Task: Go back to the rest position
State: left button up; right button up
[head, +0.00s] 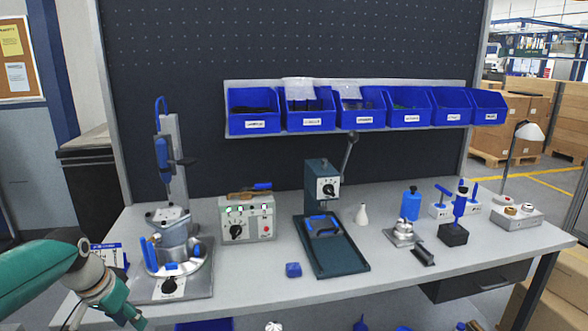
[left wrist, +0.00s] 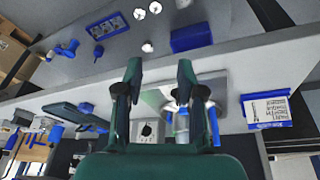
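My left arm comes in from the left edge in the head view, and its green gripper (head: 134,318) points down at the bench's front left edge. In the left wrist view the two fingers of my left gripper (left wrist: 159,68) are spread apart with nothing between them. A metal housing (head: 177,238) with blue handles sits on a fixture plate at the left of the bench, to the right of this gripper and apart from it. My right gripper is in neither view.
The grey workbench (head: 385,272) carries a control box (head: 246,220), a dark green press (head: 323,183), a small blue block (head: 293,270) and a white bottle (head: 362,214). A blue label card (head: 108,253) stands close to my left arm. Blue bins (head: 254,110) hang behind.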

pick_arm(q)
jog(key=s+d+f+g+h, duration=0.1)
jog(key=s+d+f+g, duration=0.15)
jog(key=d+f, duration=0.4)
jog(key=s+d+f+m+g+p, duration=0.1)
jog(key=s+d+f, duration=0.25)
jog(key=f, duration=0.55)
jog(key=s+d+f+g+h, duration=0.1)
jog(key=s+d+f, duration=0.3)
jog(key=f, duration=0.3)
jog(key=s+d+f+n+t, duration=0.1)
jog(key=s+d+f+n, duration=0.1)
jog(key=s+d+f, duration=0.2)
jog(key=s+d+f+n+t, duration=0.1)
jog(key=s+d+f+n, duration=0.2)
jog(key=s, duration=0.7)
notch_tip(320, 180, down, 4)
jog(key=shift+s+d+h, duration=0.2)
jog(key=shift+d+h, duration=0.2)
jog(key=shift+d, duration=0.55)
jog(key=shift+c, duration=0.3)
